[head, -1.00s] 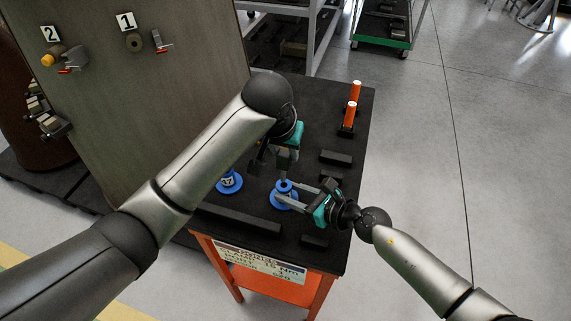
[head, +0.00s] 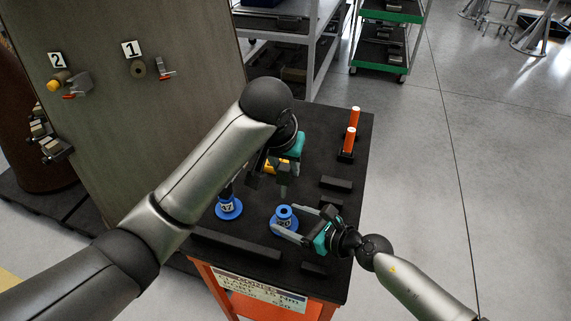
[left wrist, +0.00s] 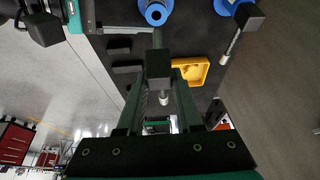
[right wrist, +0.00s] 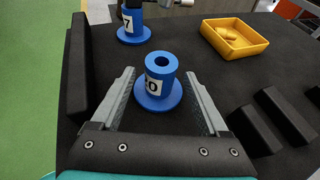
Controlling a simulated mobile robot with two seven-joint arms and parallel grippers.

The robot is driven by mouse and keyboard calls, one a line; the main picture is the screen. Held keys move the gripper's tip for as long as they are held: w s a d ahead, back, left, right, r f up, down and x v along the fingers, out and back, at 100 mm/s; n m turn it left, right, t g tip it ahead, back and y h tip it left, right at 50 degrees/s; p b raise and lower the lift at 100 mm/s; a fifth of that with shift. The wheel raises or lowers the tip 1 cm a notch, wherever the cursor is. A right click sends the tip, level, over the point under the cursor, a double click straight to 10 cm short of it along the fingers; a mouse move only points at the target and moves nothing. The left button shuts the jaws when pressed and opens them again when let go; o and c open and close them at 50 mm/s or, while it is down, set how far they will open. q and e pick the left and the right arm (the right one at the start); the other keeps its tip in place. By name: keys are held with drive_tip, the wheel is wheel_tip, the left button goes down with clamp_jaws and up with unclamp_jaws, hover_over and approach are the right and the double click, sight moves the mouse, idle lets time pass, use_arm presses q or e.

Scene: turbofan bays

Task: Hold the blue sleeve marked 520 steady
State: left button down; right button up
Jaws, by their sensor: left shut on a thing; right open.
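A blue flanged sleeve (head: 285,212) stands upright on the dark table top. Its white label shows a 0 in the right wrist view (right wrist: 158,84); the rest of the number is turned away. My right gripper (right wrist: 160,74) is open, with one finger on each side of this sleeve and visible gaps between. My left gripper (head: 283,188) is above and behind the sleeve, apart from it.
A second blue sleeve (head: 229,208), its label ending in 7, stands to the left with a dark tool over it. A yellow tray (right wrist: 236,38) lies behind. Black blocks (head: 336,183) and orange-topped posts (head: 349,140) stand on the right. A long black bar (head: 236,245) lies in front.

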drive_tip(key=shift+d, duration=0.1)
drive_tip(key=v, duration=1.2)
drive_tip(key=shift+s, duration=0.1)
use_arm(q)
drive_tip(key=shift+d, duration=0.1)
